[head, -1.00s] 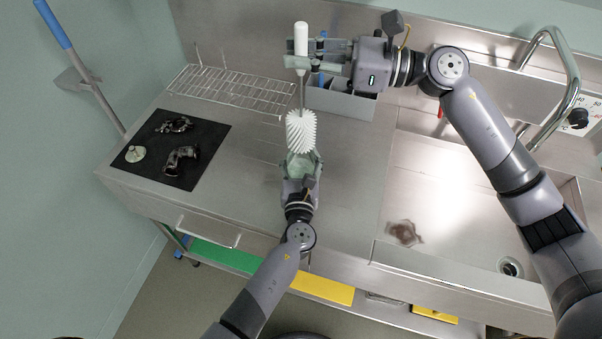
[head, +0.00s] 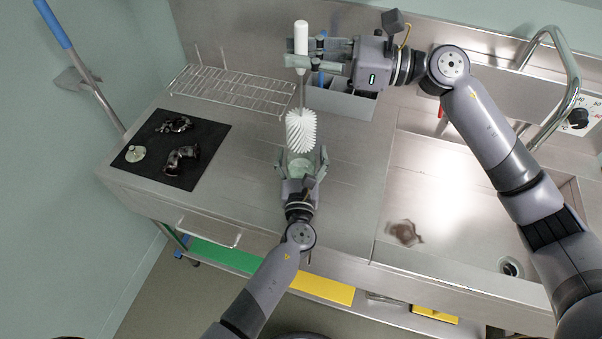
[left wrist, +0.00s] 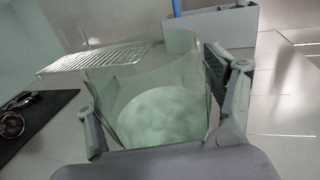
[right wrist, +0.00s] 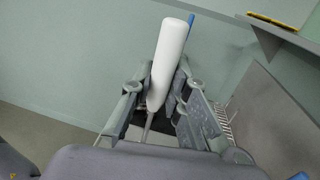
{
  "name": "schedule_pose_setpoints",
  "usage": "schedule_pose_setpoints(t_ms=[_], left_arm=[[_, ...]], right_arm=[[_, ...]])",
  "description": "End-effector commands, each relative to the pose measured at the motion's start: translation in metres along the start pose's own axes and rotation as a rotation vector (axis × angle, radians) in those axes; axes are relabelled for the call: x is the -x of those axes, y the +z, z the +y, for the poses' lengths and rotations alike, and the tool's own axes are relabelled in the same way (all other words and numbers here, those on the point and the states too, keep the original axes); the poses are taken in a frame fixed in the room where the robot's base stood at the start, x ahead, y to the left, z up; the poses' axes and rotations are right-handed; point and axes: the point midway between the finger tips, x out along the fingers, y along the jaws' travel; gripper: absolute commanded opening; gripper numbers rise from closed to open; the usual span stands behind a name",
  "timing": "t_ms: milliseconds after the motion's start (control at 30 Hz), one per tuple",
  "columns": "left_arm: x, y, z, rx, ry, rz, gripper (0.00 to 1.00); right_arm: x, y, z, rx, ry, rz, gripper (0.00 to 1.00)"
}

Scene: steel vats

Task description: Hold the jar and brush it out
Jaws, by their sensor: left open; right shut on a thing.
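The clear greenish glass jar (head: 300,166) stands on the steel counter between the fingers of my left gripper (head: 301,160). The left wrist view shows the jar (left wrist: 160,112) upright, its fingers apart on both sides. My right gripper (head: 318,58) is shut on the white handle of the brush (head: 301,38); the right wrist view shows the handle (right wrist: 168,62) between its fingers. The brush hangs upright, its white bristle head (head: 301,130) just above or at the jar mouth in the head view; I cannot tell whether the tip is inside.
A wire rack (head: 232,92) lies at the back left. A black mat (head: 200,137) holds metal fittings and a pale disc. A grey bin (head: 345,101) stands behind the brush. The sink (head: 450,215) with its curved tap is on the right.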

Motion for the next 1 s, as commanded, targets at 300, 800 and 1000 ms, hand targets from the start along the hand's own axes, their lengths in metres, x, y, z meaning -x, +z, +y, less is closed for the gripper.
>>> schedule_pose_setpoints(t_ms=[300, 800, 1000], left_arm=[[0.001, 0.0, 0.0, 0.0, 0.0, 0.0, 0.79], [0.087, -0.001, 0.0, -0.001, -0.002, 0.002, 0.79], [0.114, 0.0, 0.0, 0.0, -0.001, 0.0, 0.79]], right_arm=[[0.0, 0.0, 0.0, 0.0, 0.0, -0.001, 0.0], [0.0, 0.0, 0.0, 0.0, 0.0, -0.001, 0.0], [0.0, 0.0, 0.0, 0.0, 0.0, -0.001, 0.0]])
